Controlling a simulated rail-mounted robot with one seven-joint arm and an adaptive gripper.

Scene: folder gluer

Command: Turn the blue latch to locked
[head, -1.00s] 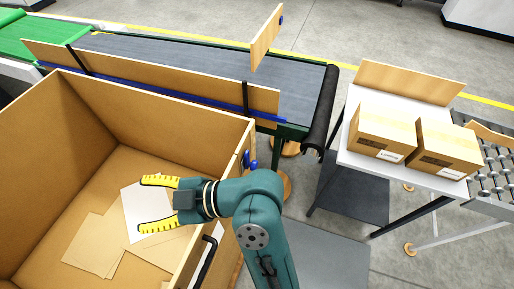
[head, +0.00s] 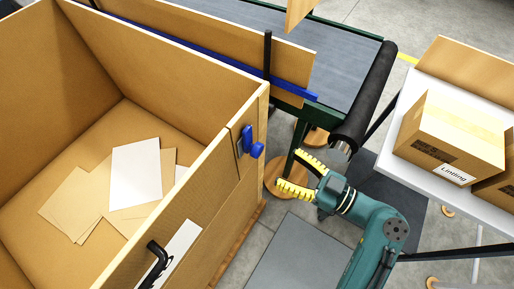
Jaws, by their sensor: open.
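The blue latch (head: 249,143) is on the outer side of the large wooden bin (head: 184,213), near the top corner by the conveyor. Its blue knob sticks out to the right. My gripper (head: 287,172), with two yellow fingers, is open and empty. It is to the right of the latch and a little lower in the picture, its fingertips pointing left towards the bin's side. A gap shows between the fingertips and the latch. Whether the latch stands locked or unlocked I cannot tell.
A black handle (head: 153,262) is on the bin's side. Flat sheets (head: 135,172) lie inside the bin. The conveyor (head: 230,38) with its black end roller (head: 367,98) is behind. Cartons (head: 449,135) stand on a white table at right.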

